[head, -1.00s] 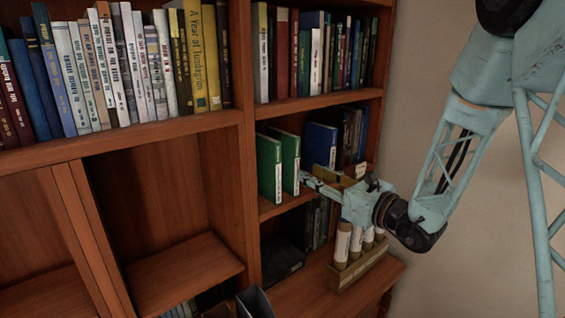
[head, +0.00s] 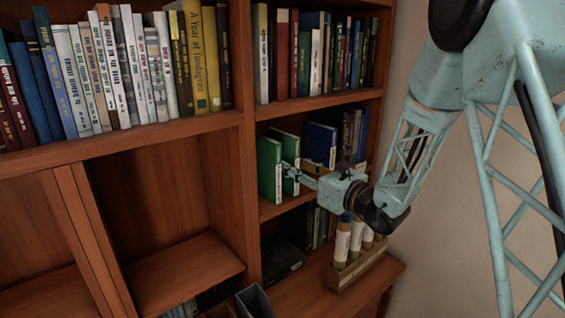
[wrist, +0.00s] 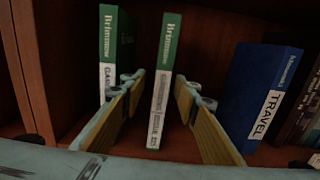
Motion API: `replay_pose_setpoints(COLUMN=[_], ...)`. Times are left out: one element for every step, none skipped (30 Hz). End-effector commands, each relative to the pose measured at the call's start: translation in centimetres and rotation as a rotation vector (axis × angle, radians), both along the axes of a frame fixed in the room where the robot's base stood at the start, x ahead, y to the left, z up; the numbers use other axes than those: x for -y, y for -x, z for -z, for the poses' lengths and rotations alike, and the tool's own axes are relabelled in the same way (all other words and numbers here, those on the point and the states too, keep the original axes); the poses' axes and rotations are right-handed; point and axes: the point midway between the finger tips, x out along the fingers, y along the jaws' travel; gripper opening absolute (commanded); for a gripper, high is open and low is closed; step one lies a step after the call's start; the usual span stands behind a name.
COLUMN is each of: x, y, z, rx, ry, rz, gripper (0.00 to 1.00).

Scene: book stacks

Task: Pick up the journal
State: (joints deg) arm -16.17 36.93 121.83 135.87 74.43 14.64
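Two green volumes with white spine labels stand upright and apart on the middle right shelf. The right green volume (head: 290,160) also shows in the wrist view (wrist: 166,85), between the two fingers of my gripper (wrist: 160,88). The left green volume (head: 269,168) stands outside the left finger, and in the wrist view (wrist: 121,45) that finger partly covers it. The small label text does not clearly show which is the journal. My gripper (head: 291,175) is open, with its fingers either side of the right volume's spine and no clear grip on it.
A blue book labelled TRAVEL (wrist: 262,90) leans to the right of my right finger; a gap separates it from the green volume. The shelf's side panel (wrist: 30,70) rises at left. Below stands a wooden rack (head: 356,268) with several rolled tubes.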

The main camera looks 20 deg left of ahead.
Motion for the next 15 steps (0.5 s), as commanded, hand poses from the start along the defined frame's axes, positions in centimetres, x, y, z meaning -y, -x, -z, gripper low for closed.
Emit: replay_pose_setpoints(x=[0.0,0.0,0.0,0.0,0.0,0.0,0.0,-0.1,-0.2,-0.3,-0.4,-0.6,-0.8,-1.0,-1.4], y=[0.0,0.0,0.0,0.0,0.0,0.0,0.0,0.0,-0.1,-0.2,-0.2,-0.4,-0.5,-0.6,-0.8], z=[0.0,0.0,0.0,0.0,0.0,0.0,0.0,0.0,0.0,0.0,-0.1,-0.1,-0.1,-0.1,-0.1], rx=[0.000,0.000,0.000,0.000,0.000,0.000,0.000,0.000,0.000,0.000,0.000,0.001,0.001,0.001,0.000], ry=[0.000,0.000,0.000,0.000,0.000,0.000,0.000,0.000,0.000,0.000,0.000,0.001,0.001,0.001,0.001], rz=[0.000,0.000,0.000,0.000,0.000,0.000,0.000,0.000,-0.001,-0.001,-0.001,-0.001,-0.002,-0.002,-0.002], gripper=[0.28,0.28,0.28,0.28,0.28,0.28,0.28,0.28,0.28,0.28,0.28,0.28,0.28,0.28,0.28])
